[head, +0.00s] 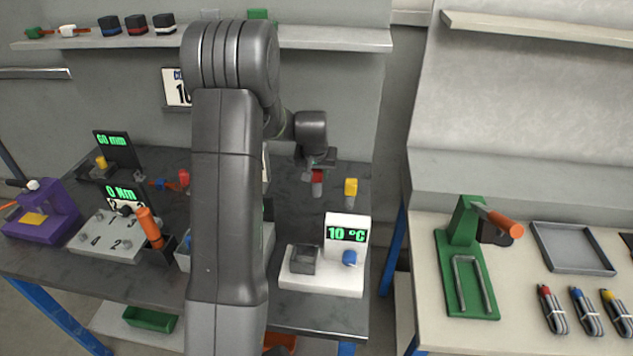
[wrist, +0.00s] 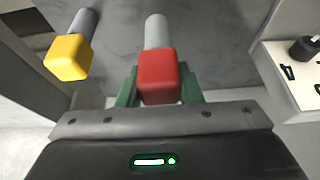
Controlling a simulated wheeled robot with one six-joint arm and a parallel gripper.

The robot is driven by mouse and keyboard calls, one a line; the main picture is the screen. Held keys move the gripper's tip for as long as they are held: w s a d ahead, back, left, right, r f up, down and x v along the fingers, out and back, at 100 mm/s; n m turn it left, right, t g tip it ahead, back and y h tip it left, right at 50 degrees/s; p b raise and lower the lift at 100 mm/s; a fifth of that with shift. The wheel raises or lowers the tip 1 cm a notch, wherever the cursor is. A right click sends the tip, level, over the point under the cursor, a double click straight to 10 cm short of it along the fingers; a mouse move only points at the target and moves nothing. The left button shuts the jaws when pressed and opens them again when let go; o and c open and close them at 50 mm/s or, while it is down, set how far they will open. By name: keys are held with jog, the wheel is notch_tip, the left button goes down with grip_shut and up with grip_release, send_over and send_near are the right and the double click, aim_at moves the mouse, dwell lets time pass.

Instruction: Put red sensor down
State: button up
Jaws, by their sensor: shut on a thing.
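The red sensor (wrist: 160,80) has a red block head and a grey cylindrical body. In the wrist view it sits between the green fingers of my gripper (wrist: 158,88), which is shut on it. In the head view the red sensor (head: 317,177) hangs below my gripper (head: 318,163) over the back of the dark table, grey end down. Whether its grey end touches the table I cannot tell. A yellow sensor (head: 351,187) stands upright to its right; in the wrist view the yellow sensor (wrist: 68,57) is at the left.
A white temperature device (head: 322,278) reading 10 °C stands at the table's front right. My arm hides the table's middle. A torque device (head: 108,236) and a purple box (head: 40,212) stand at the left. Dark table surface (head: 340,205) is clear around the sensors.

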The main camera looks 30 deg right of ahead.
aim_at(317, 180)
jog(key=shift+f, duration=1.9)
jog(key=o, duration=1)
jog(key=shift+o, duration=0.2)
jog(key=shift+r, duration=0.15)
jog(key=shift+r, duration=0.15)
jog(key=v, duration=1.1)
jog(key=shift+s+a+r+b, duration=0.2)
jog(key=shift+r+b, duration=0.1)
jog(key=shift+b, duration=0.05)
